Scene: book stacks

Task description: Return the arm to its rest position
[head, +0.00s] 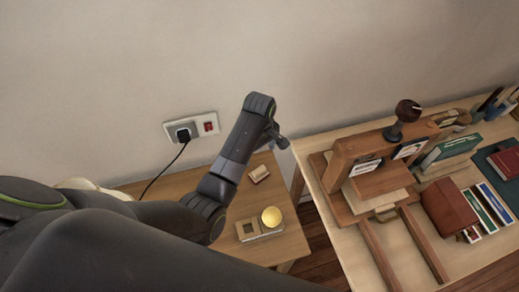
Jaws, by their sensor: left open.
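My left arm comes in from the left, over a small wooden side table (285,249). It bends up at the middle and folds over at its top. My left gripper (281,141) shows small and partly hidden behind the arm's upper end, near the gap between the two tables. It is open, and I see nothing held in it. My right gripper is not in view.
The side table holds a tray with a yellow round thing (271,216) and a small wooden block (259,173). A wall socket (192,127) has a black plug and cord. At right, a larger table (330,225) bears a wooden press (345,150) and several books (449,207).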

